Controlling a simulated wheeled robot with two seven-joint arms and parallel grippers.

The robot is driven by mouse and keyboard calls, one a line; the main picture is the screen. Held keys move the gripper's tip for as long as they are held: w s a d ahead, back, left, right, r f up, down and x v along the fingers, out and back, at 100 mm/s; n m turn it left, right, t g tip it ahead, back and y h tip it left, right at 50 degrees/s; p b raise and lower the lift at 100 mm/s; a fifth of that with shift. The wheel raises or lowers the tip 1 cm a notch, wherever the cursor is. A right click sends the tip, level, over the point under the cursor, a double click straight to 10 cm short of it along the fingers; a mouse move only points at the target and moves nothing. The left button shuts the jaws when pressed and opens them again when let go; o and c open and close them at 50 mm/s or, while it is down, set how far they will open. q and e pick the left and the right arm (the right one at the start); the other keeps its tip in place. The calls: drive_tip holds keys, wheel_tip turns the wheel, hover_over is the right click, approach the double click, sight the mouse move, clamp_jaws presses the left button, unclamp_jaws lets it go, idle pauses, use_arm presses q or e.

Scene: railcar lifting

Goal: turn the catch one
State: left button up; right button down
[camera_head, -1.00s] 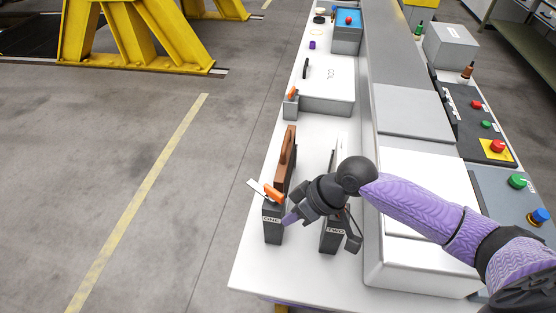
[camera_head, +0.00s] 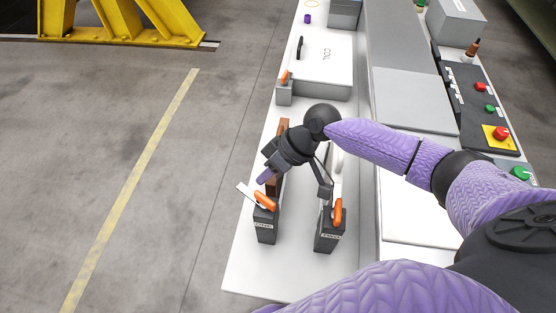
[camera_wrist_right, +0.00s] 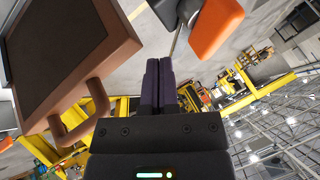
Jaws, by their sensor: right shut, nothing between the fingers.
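Catch one is the dark block labelled ONE (camera_head: 265,228), with an orange handle (camera_head: 265,201) and a pale metal strip on top, at the left edge of the white bench. My right gripper (camera_head: 264,177) is shut and empty, just behind and above that handle. In the right wrist view the shut purple fingers (camera_wrist_right: 158,80) point at a gap beside the orange handle (camera_wrist_right: 215,32); I cannot tell whether they touch it. A brown panel with a handle (camera_wrist_right: 75,60) is on the left there. The block labelled TWO (camera_head: 328,235) has an upright orange handle (camera_head: 338,212). The left gripper is not in view.
A white box marked COIL (camera_head: 325,62) and a small block with an orange handle (camera_head: 285,87) stand farther back. A raised grey ledge and a control panel with coloured buttons (camera_head: 490,105) lie to the right. Open floor lies left.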

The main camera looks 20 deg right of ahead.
sight(245, 190)
drive_tip(key=shift+x, duration=1)
drive_tip(key=shift+a+n+g+b, duration=0.2)
drive_tip(key=shift+n+g+b, duration=0.1)
drive_tip(key=shift+n+b, duration=0.1)
drive_tip(key=a+n+g+b, duration=0.1)
drive_tip(key=n, duration=0.1)
drive_tip(key=n+g+b, duration=0.1)
drive_tip(key=shift+a+n, duration=0.35)
drive_tip(key=shift+n, duration=0.05)
drive_tip(key=shift+s+a, duration=0.1)
drive_tip(key=shift+a, duration=0.2)
